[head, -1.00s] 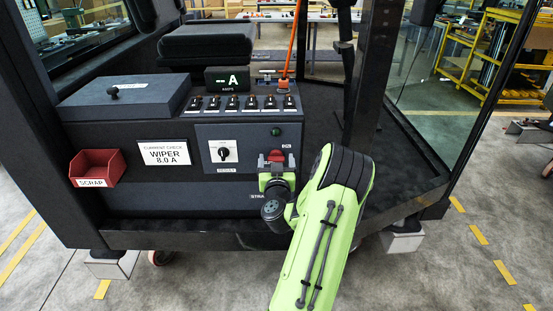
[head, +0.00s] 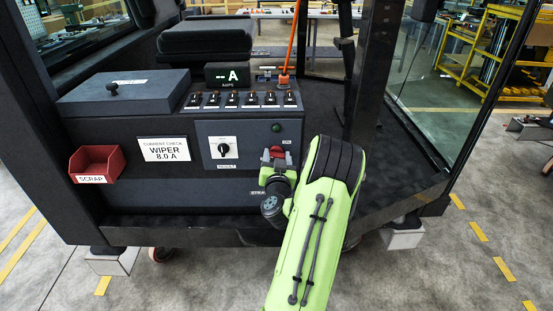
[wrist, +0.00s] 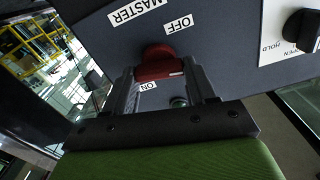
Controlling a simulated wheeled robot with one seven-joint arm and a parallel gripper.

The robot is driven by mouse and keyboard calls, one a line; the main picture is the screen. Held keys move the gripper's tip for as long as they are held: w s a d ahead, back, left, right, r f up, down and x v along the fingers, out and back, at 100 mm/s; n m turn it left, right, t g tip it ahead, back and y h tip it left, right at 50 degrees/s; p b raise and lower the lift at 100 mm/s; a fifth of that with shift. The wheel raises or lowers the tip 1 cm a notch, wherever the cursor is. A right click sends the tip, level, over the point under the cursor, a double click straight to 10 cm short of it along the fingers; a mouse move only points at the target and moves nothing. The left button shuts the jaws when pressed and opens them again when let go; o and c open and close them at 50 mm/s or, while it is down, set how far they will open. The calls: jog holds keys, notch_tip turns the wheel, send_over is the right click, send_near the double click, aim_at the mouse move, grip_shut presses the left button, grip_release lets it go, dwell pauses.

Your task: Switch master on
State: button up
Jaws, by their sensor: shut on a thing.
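The red master switch handle (wrist: 158,65) sits on the dark panel, with the MASTER (wrist: 135,10) and OFF (wrist: 178,23) labels on one side and the ON label (wrist: 148,86) on the other. My gripper (wrist: 160,72) is shut on this handle, one finger at each side. A small pale mark shows near one end of the handle; I cannot tell which setting it is at. In the head view the red handle (head: 277,151) shows just above my gripper (head: 277,161), partly hidden by it. The ammeter (head: 228,75) shows dashes and "A".
A green lamp (head: 276,127) sits above the switch and looks unlit. A black rotary knob (head: 223,149) is left of it. A row of toggle switches (head: 250,100), a red scrap bin (head: 97,163) and a cab post (head: 369,80) are nearby.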

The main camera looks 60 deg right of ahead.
jog(key=shift+s+d+f+m, duration=0.1)
jog(key=shift+m, duration=3.8)
jog(key=shift+s+f+m, duration=0.1)
jog(key=shift+m, duration=3.8)
jog(key=o, duration=1)
jog(key=shift+o, duration=0.2)
jog(key=shift+f, duration=0.1)
